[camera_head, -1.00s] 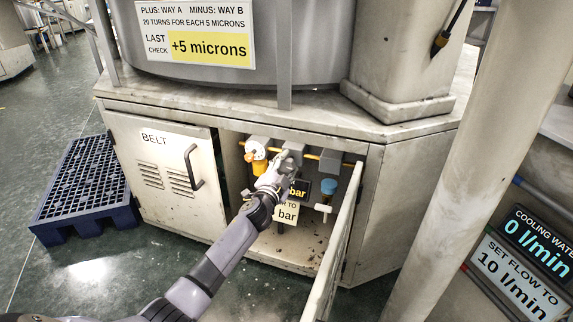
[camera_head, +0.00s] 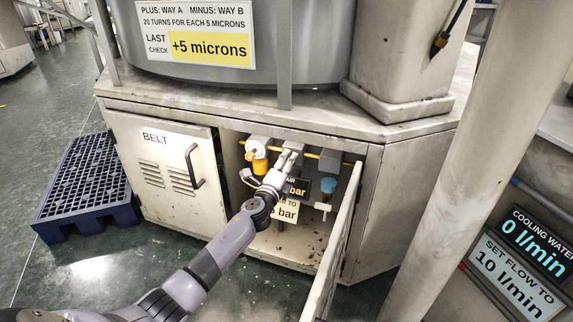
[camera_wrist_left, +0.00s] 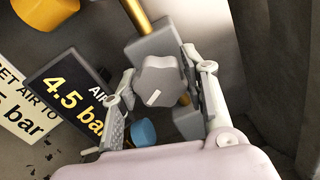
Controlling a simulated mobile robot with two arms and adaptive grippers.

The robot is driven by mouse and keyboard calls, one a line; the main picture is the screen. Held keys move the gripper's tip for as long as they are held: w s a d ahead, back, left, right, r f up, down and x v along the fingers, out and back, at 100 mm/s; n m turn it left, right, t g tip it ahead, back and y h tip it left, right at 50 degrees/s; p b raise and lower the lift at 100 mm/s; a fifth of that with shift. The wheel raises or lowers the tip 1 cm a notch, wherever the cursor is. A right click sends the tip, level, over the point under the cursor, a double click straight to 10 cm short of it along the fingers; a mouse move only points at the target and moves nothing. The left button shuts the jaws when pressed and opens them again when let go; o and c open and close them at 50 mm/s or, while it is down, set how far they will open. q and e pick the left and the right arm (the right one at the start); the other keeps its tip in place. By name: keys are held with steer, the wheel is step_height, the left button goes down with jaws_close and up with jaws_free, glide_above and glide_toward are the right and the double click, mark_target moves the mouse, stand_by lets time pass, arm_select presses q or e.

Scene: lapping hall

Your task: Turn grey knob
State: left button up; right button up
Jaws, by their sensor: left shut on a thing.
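The grey knob (camera_wrist_left: 160,82), lobed and with a white mark, sits on a grey block in the left wrist view. My left gripper (camera_wrist_left: 165,88) is shut on it, with one finger on each side. In the head view my left gripper (camera_head: 288,158) reaches into the open cabinet and hides most of the knob. A dark display (camera_wrist_left: 72,95) beside the knob reads "AIR 4.5 bar", its right end covered by a finger. Below it is a pale sign (camera_head: 285,210), partly hidden, with "bar" readable. My right gripper is not in view.
In the cabinet are a yellow-orange part (camera_head: 259,163), a blue-capped part (camera_head: 328,186) and a yellow pipe. The open door (camera_head: 335,245) stands close at the right. The shut BELT door (camera_head: 165,165) is left, with a blue pallet (camera_head: 88,185) beyond.

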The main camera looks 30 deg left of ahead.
arm_select(q)
steer(key=shift+m, duration=1.2)
steer(key=shift+f, duration=0.1)
steer(key=o, duration=1.2)
steer(key=shift+c, duration=0.2)
steer(key=s+d, duration=0.1)
steer(key=s, duration=1.1)
steer(key=shift+d, duration=0.3)
